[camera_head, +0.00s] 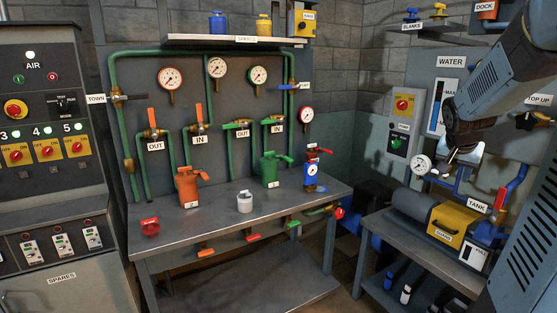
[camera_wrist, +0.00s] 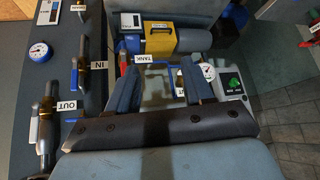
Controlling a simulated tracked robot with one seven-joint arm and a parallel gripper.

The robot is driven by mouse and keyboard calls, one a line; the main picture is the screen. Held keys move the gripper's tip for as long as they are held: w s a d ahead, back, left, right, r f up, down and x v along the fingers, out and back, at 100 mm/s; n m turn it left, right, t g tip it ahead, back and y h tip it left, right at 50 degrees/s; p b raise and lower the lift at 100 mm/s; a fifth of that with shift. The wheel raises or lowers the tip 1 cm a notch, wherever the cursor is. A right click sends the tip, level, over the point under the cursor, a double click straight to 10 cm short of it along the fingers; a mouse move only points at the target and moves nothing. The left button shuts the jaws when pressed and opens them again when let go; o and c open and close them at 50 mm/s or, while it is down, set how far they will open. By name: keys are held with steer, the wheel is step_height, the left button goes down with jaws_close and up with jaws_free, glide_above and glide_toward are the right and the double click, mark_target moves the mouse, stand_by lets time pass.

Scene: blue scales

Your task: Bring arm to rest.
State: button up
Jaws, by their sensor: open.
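My arm comes in from the upper right of the head view, and my gripper (camera_head: 466,157) hangs over the right-hand bench, near the water panel. In the wrist view my gripper (camera_wrist: 160,85) shows two blue-grey fingers well apart, with nothing between them. Beyond the fingers are the TANK label (camera_wrist: 153,59) and a yellow box (camera_wrist: 160,40) with a handle. The head view shows the same yellow box (camera_head: 452,222) below my gripper, apart from it.
The steel bench (camera_head: 225,225) holds an orange canister (camera_head: 187,188), a green canister (camera_head: 269,168), a grey pot (camera_head: 244,203) and a blue-red valve (camera_head: 311,170). Green pipes, gauges and valves line the wall. A switch cabinet (camera_head: 50,130) stands left. A gauge (camera_head: 420,165) is close to my gripper.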

steer(key=s+a+n+y, duration=0.2)
steer(key=s+a+n, duration=0.2)
steer(key=s+a, duration=0.6)
steer(key=s+a+r+n+y, duration=0.1)
steer(key=s+a+n, duration=0.4)
steer(key=s+a, duration=0.5)
steer(key=a+y, duration=0.1)
steer(key=a, duration=0.5)
steer(key=shift+s+a+r+y, duration=0.25)
steer(key=shift+a+r+y, duration=0.05)
